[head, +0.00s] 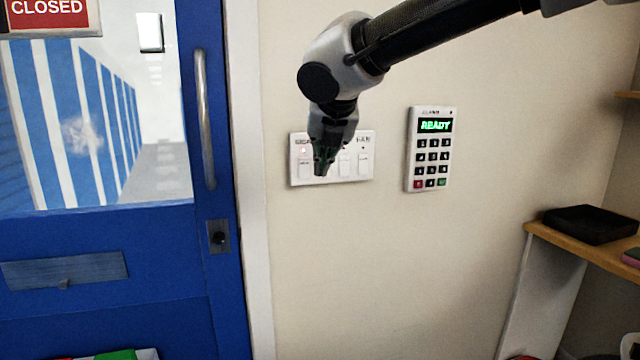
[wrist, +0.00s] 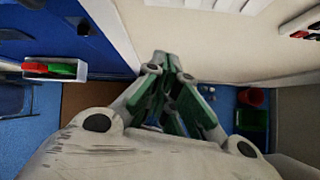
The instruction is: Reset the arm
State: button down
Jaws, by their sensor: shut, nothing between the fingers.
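My gripper (head: 322,168) hangs from my arm, pointing down, in front of the wall in the head view. Its fingers overlap the middle of a white switch panel (head: 301,171) and hide part of it. I cannot tell whether they touch the panel. In the wrist view my gripper (wrist: 163,58) has its green-padded fingers together, with nothing held between them. My arm reaches in from the upper right of the head view.
A keypad (head: 432,150) reading READY is on the wall right of the panel. A blue door (head: 130,330) with a long handle (head: 204,120) stands at left. A wooden shelf (head: 560,236) with a black tray (head: 590,224) juts out at right. Below the panel the wall is bare.

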jog(key=s+d+f+m+g+h, duration=0.15)
jog(key=s+d+f+m, duration=0.25)
jog(key=d+m, duration=0.45)
jog(key=s+d+f+m+g, duration=0.2)
jog(key=s+d+f+m, duration=0.3)
jog(key=m, duration=0.7)
jog(key=s+d+f+m, duration=0.1)
jog(key=s+d+m, duration=0.5)
jog(key=d, duration=0.5)
jog(key=s+d+f+m, duration=0.1)
jog(key=s+d+m, duration=0.6)
jog(key=d+m, duration=0.3)
jog(key=shift+s+d+f, duration=0.15)
jog(key=shift+s+d, duration=0.05)
jog(key=shift+d, duration=0.5)
jog(key=shift+t+h, duration=0.25)
